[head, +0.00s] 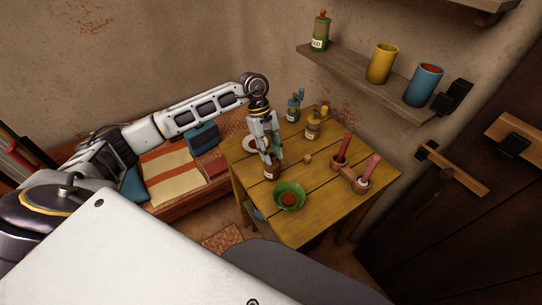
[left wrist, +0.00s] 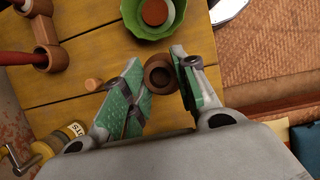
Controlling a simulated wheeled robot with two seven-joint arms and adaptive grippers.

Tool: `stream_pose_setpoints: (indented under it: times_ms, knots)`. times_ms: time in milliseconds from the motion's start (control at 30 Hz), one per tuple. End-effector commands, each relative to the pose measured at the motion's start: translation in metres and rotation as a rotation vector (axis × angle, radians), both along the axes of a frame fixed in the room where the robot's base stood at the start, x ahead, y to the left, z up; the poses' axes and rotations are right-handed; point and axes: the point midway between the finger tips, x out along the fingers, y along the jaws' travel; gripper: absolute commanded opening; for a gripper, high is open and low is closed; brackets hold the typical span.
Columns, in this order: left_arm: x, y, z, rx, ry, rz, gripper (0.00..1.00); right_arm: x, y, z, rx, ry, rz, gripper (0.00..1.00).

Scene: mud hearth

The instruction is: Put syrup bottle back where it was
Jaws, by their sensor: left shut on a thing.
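My left gripper (head: 268,152) reaches down over the yellow wooden table (head: 313,217) and is shut on a dark brown bottle (head: 271,172) with a pale label, which I take for the syrup bottle. The bottle looks upright, at or just above the tabletop; I cannot tell whether it touches. In the left wrist view its round brown open top (left wrist: 158,75) shows between the green pads of the left gripper (left wrist: 160,88). A small cork-like piece (head: 308,158) lies apart on the table, also seen in the left wrist view (left wrist: 93,84). My right gripper is out of view.
A green bowl (head: 276,199) stands close in front of the bottle. A wooden holder (head: 362,184) with red sticks is to the right. The wall shelf (head: 345,67) bears a green bottle and two cups.

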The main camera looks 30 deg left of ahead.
Motion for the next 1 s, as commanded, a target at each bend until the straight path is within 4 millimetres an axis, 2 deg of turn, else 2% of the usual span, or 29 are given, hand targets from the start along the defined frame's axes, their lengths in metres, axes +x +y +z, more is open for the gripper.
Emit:
stream_pose_setpoints:
  times_ms: [200, 533, 767, 800, 933, 1000]
  knots:
    - [0.000, 0.000, -0.018, -0.001, 0.000, 0.000, 0.00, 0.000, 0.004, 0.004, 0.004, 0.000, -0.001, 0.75]
    - [0.000, 0.000, -0.020, 0.000, -0.001, 0.000, 0.00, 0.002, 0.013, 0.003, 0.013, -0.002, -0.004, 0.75]
    - [0.000, 0.000, -0.022, 0.000, -0.001, 0.000, 0.00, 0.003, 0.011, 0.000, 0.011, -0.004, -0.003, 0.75]
    - [0.000, 0.000, -0.022, 0.000, 0.000, 0.000, 0.33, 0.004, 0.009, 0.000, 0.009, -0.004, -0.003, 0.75]
    - [0.000, 0.000, -0.022, 0.000, 0.000, 0.000, 0.50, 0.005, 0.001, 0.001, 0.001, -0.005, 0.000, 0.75]
    - [0.000, 0.000, -0.022, 0.000, 0.000, 0.000, 0.51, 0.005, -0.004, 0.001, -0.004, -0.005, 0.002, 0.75]
